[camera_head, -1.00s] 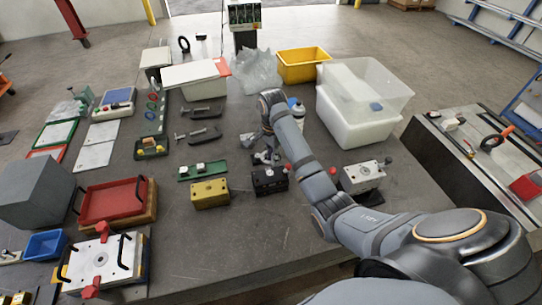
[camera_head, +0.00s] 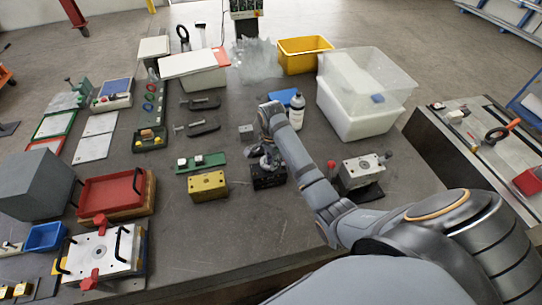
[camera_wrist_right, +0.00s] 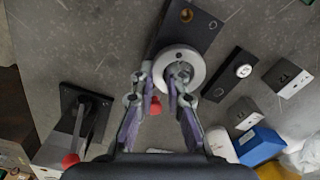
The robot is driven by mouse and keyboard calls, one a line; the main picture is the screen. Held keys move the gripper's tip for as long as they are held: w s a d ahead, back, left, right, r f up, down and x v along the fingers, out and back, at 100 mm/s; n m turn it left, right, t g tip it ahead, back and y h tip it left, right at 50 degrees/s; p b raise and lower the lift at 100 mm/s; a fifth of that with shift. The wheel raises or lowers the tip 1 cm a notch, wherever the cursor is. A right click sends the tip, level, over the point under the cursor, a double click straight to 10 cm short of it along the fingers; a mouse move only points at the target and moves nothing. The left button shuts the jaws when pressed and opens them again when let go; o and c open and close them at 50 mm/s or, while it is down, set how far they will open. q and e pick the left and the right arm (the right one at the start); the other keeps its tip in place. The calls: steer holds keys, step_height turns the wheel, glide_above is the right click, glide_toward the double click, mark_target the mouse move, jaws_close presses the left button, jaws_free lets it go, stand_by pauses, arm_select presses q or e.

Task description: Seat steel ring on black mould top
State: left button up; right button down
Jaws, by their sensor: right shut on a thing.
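The black mould (camera_head: 268,181) sits on the table, and its dark top also shows in the right wrist view (camera_wrist_right: 208,34) with a brass-coloured hole. My right gripper (camera_head: 267,160) is directly over the black mould. In the right wrist view its fingers (camera_wrist_right: 158,78) are shut on the wall of the steel ring (camera_wrist_right: 192,57), one outside the ring and one at its hole. The ring overlaps the mould top there; I cannot tell whether it touches it. In the head view the ring is hard to make out behind the gripper. My left gripper is out of view.
A yellow mould (camera_head: 208,187) stands just left of the black one, and a steel-coloured mould (camera_head: 361,171) stands to the right. A white bottle (camera_head: 297,112) and a clear bin (camera_head: 352,108) stand farther back.

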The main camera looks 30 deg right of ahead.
stand_by(0.8)
steer(key=shift+f, duration=0.6)
stand_by(1.0)
steer(key=shift+r, duration=0.45)
steer(key=shift+f, duration=0.45)
stand_by(1.6)
steer(key=shift+r, duration=0.45)
steer(key=shift+f, duration=0.7)
stand_by(1.0)
steer(key=shift+r, duration=0.15)
steer(key=shift+r, duration=0.55)
